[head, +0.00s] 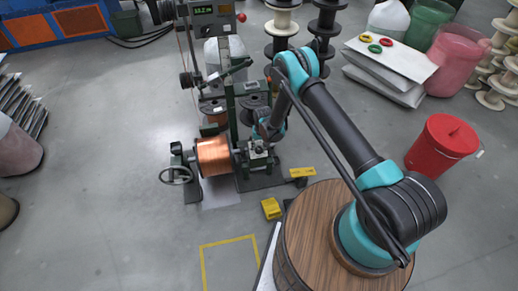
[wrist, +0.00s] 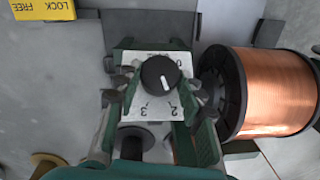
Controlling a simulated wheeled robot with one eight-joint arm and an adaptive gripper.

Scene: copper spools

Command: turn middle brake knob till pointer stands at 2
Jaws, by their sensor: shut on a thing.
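The brake knob (wrist: 158,73) is a round black dial on a pale plate (wrist: 139,112) in the wrist view. In the head view my gripper (head: 259,150) is at the machine, right of the copper spool, and hides the knob there.
The copper spool (head: 213,156) is close beside my gripper; it also shows in the wrist view (wrist: 278,90). The green machine frame (head: 231,105) rises behind. A handwheel (head: 175,176) is at left. A yellow LOCK/FREE label (wrist: 43,9) lies upper left. Open floor is in front.

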